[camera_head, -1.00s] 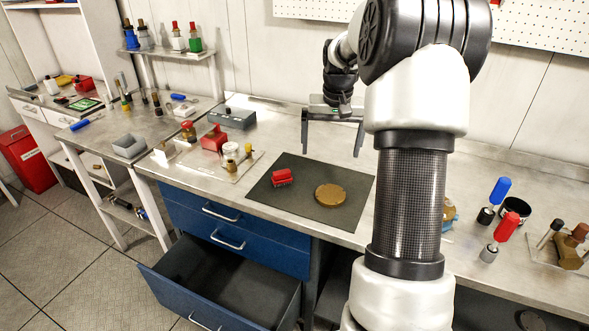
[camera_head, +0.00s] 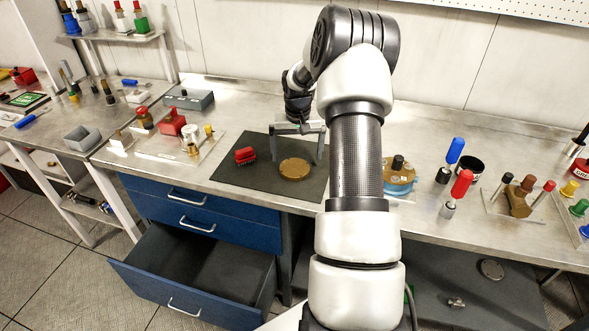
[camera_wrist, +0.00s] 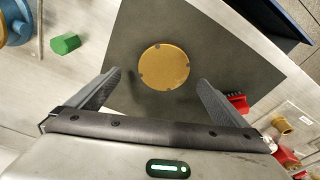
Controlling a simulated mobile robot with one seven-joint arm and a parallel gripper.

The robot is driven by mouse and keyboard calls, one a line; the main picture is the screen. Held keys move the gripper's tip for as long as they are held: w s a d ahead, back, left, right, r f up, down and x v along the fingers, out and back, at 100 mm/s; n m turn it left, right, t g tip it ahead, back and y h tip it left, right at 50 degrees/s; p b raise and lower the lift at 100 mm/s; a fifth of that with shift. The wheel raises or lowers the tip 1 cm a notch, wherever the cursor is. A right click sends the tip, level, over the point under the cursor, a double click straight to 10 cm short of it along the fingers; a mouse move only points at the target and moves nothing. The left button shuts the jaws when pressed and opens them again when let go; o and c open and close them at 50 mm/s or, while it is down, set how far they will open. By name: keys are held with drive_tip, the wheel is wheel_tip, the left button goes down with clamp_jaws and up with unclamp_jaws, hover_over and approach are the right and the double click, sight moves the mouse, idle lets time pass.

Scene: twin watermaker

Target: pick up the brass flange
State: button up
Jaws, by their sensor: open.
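The brass flange (camera_head: 294,169) is a flat round golden disc lying on the dark grey mat (camera_head: 240,185) on the bench. In the wrist view the flange (camera_wrist: 164,67) shows small dark holes near its rim and lies ahead of the fingertips, between their lines. My gripper (camera_head: 297,160) is open and empty, above the mat near the flange. In the wrist view my gripper's two fingers (camera_wrist: 160,80) are spread wider than the flange, and neither appears to touch it.
A green piece (camera_wrist: 65,43) shows in the wrist view. A clear tray (camera_head: 207,167) with fittings stands left of the mat. An open blue drawer (camera_head: 190,310) juts out below the bench.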

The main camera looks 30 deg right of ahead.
sight(294, 167)
drive_tip(key=f, duration=0.3)
drive_tip(key=shift+w+a+f+p, duration=0.25)
drive_tip(key=shift+w+f+p, duration=0.05)
drive_tip(key=shift+f, duration=0.1)
drive_tip(key=shift+w+f, duration=0.1)
drive_tip(key=shift+f, duration=0.4)
drive_tip(key=c, duration=2)
drive_tip(key=shift+d+r, duration=0.1)
drive_tip(key=shift+r, duration=0.1)
